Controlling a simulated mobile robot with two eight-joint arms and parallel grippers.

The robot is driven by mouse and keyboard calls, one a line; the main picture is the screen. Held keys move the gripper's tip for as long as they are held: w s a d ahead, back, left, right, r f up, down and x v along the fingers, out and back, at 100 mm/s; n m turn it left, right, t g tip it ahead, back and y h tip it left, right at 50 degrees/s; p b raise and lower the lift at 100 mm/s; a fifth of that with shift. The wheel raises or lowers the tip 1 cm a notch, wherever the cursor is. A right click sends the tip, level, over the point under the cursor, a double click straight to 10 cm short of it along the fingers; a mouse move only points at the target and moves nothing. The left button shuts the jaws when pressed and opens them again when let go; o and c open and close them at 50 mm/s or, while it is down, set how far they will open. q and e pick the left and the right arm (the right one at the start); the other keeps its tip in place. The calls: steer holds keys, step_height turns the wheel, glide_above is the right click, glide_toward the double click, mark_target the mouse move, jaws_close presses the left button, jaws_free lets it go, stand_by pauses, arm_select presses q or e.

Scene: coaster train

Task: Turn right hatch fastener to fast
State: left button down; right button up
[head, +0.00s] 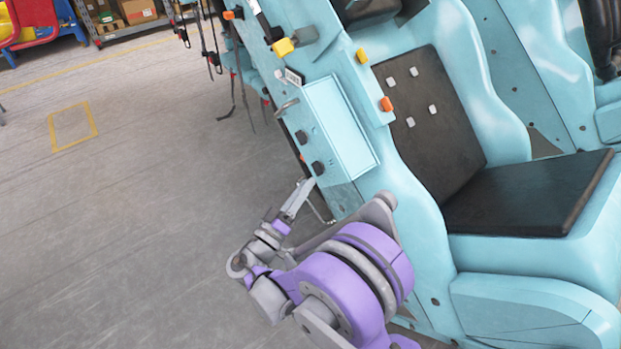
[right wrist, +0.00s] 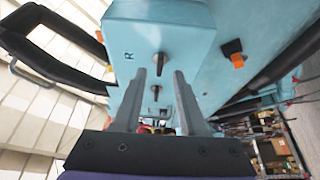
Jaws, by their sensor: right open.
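The light blue hatch box (head: 340,128) sits on the side of the light blue coaster car. Its side face carries two dark fasteners, a nearer one (head: 318,168) and a farther one (head: 302,137). In the right wrist view one fastener (right wrist: 158,63) stands just beyond my fingertips, beside a dark letter R. The other fastener (right wrist: 155,93) shows between the fingers. My right gripper (head: 304,186) is open and empty, close to the nearer fastener; it also shows in the right wrist view (right wrist: 160,75). Contact with a fastener cannot be seen. My left gripper is not in view.
A black padded seat (head: 525,195) lies right of the hatch box. A grey curved handle (head: 287,107) and a yellow-ended part (head: 284,47) stick out beyond it. Dark straps hang farther back.

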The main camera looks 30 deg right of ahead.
steer(key=v, duration=0.7)
stand_by(0.3)
